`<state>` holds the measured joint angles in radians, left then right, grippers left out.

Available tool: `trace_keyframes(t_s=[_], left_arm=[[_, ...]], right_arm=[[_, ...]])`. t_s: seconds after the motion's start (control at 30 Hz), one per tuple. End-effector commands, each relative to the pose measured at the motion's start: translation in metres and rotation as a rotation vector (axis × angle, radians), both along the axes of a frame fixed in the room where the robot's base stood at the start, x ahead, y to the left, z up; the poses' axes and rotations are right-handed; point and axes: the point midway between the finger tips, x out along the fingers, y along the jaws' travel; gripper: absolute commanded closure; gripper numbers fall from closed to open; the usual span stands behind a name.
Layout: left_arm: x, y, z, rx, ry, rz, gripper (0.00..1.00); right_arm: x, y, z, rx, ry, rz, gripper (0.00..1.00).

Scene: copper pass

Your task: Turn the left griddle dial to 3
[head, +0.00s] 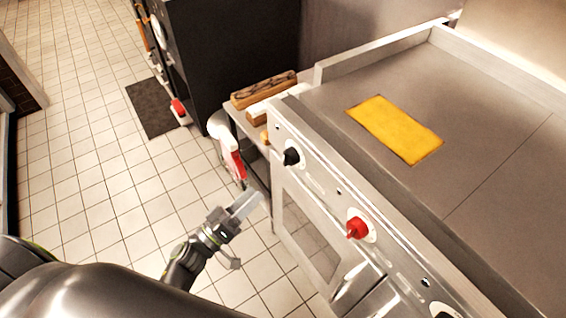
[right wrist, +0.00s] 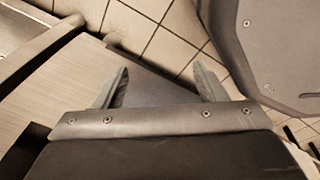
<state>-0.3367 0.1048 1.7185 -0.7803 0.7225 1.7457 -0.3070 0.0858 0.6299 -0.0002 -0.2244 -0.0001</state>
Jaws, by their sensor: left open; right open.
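The griddle (head: 340,65) is a wide steel plate on a range at the right of the head view. On its front panel the leftmost dial is a black knob (head: 291,156) on a pale round plate. A red dial (head: 356,228) sits further right, and another dark dial (head: 443,312) is cut off at the bottom edge. Dial numbers are too small to read. My left gripper (head: 246,206) is open and empty, in front of the range, below and left of the black knob and apart from it. My right gripper (right wrist: 162,86) shows only in the right wrist view, open and empty.
A yellow slab (head: 396,129) lies on the griddle. A side shelf left of it holds wooden blocks (head: 264,90). A red and white object (head: 230,150) hangs near the shelf's end. An oven door (head: 305,230) is below the dials. Tiled floor (head: 110,170) is open at left.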

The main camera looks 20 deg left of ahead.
Motion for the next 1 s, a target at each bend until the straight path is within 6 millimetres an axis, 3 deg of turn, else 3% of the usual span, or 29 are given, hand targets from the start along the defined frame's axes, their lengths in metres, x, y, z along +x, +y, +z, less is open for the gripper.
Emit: trace_keyframes(t_s=[0.3, 0.5, 0.7, 1.0], left_arm=[[0.061, -0.032, 0.020, -0.001, -0.002, 0.001, 0.38], [0.087, -0.047, 0.028, 0.001, 0.000, 0.002, 0.38], [0.098, -0.053, 0.031, 0.000, 0.001, 0.001, 0.38], [0.099, -0.053, 0.031, 0.001, 0.002, 0.002, 0.41]], right_arm=[[0.000, 0.003, 0.007, 0.004, 0.001, -0.001, 0.35], [0.004, 0.009, 0.008, 0.011, -0.006, -0.002, 0.35], [0.004, 0.009, 0.009, 0.012, -0.004, -0.002, 0.35], [0.003, 0.007, 0.009, 0.008, -0.003, -0.001, 0.35]])
